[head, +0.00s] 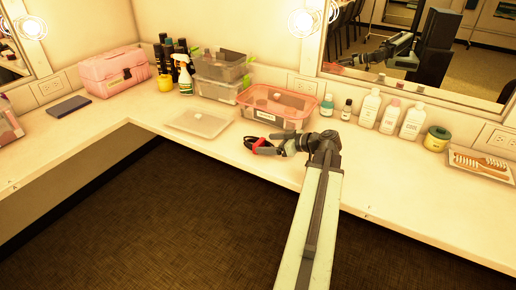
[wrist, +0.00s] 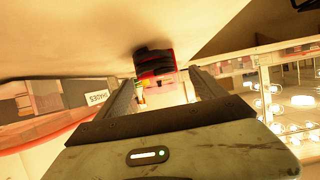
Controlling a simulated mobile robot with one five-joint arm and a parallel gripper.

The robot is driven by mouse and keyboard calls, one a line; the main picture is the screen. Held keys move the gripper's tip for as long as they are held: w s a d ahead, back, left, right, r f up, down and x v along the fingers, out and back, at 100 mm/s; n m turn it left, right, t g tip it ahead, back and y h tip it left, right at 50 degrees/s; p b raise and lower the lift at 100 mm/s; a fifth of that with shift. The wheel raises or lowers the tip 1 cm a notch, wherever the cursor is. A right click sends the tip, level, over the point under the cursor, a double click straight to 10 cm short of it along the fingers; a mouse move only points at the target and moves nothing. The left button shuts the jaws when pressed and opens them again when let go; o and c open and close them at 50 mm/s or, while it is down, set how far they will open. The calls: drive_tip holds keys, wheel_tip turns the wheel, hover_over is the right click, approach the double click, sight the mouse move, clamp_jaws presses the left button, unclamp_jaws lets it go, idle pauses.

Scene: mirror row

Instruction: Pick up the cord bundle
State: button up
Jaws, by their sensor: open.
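The cord bundle (head: 259,143) is a small black coil with a red band, lying on the counter near its front edge in the head view. My gripper (head: 276,146) is low over the counter just right of the bundle, its fingers pointing at it. In the wrist view the bundle (wrist: 154,62) shows dark with red edging, just beyond the fingertips and roughly centred between them. My gripper (wrist: 164,80) is open, with nothing held between the fingers. In the head view the fingers partly overlap the bundle, so contact is unclear.
A red-rimmed clear bin (head: 279,107) stands behind my gripper. A flat clear lid (head: 200,123) lies to the left. Several bottles (head: 390,115) stand along the mirror (head: 430,90) at right.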

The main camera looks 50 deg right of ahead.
sight(264, 143)
drive_tip(key=x, duration=0.1)
drive_tip(key=b+x, duration=0.1)
drive_tip(key=x, duration=0.1)
drive_tip(key=b+x, duration=0.1)
drive_tip(key=x, duration=0.1)
drive_tip(key=shift+d+f, duration=0.3)
drive_tip(key=shift+f, duration=0.05)
drive_tip(key=shift+w, duration=0.2)
drive_tip(key=shift+s+r, duration=0.1)
drive_tip(key=c, duration=1.6)
drive_tip(key=shift+c, duration=0.2)
